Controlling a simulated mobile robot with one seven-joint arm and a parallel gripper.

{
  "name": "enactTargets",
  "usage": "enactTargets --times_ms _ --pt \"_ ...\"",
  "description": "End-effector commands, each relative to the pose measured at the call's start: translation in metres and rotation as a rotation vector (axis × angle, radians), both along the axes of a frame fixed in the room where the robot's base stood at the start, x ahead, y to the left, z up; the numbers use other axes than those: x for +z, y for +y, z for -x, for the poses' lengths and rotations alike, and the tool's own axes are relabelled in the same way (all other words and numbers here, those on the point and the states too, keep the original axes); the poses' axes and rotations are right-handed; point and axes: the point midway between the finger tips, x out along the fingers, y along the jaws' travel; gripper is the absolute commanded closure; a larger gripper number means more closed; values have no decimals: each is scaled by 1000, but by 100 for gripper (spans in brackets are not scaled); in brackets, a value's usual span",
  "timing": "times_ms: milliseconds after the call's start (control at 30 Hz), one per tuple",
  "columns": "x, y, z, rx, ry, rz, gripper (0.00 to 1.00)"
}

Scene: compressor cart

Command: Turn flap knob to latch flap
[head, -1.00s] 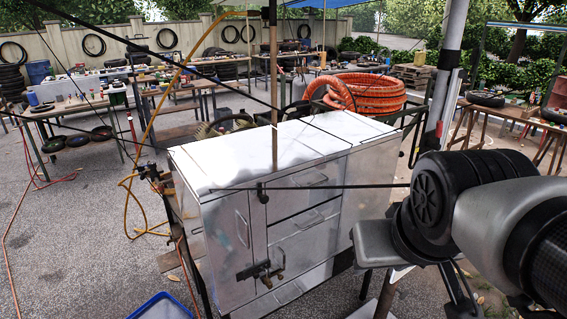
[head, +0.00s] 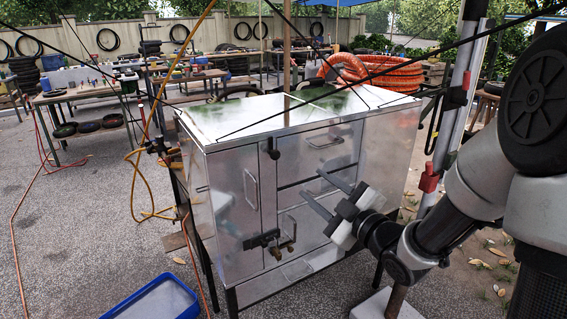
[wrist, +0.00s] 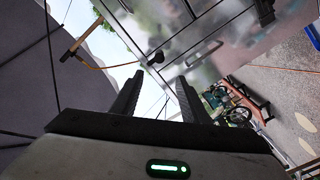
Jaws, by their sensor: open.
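A metal cabinet (head: 235,170) with a pale top stands in the middle of the head view. A small black knob (head: 273,148), which looks like the flap knob, sits near the top of its front, between the left door and the drawers. A dark knob also shows beyond my fingertips in the wrist view (wrist: 156,57). I cannot tell whether the flap is latched. My gripper (head: 313,184) is open and empty in front of the drawers, right of and lower than the knob, apart from it. Its two dark fingers show in the wrist view (wrist: 160,78).
A dark latch with a brass valve (head: 284,246) sticks out low on the cabinet front. A blue bin (head: 155,302) stands on the ground at front left. A grey post (head: 455,110) rises at right. Orange hose (head: 375,75) is coiled behind the cabinet.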

Motion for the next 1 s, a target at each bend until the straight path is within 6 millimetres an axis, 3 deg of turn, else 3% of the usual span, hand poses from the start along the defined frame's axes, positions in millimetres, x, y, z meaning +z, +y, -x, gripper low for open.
enactTargets --times_ms 167,700,1000 --pt "1 11 -15 5 -6 -3 59" --pt "1 76 -111 3 -4 -4 59" --pt "1 95 -140 1 -4 -2 59"
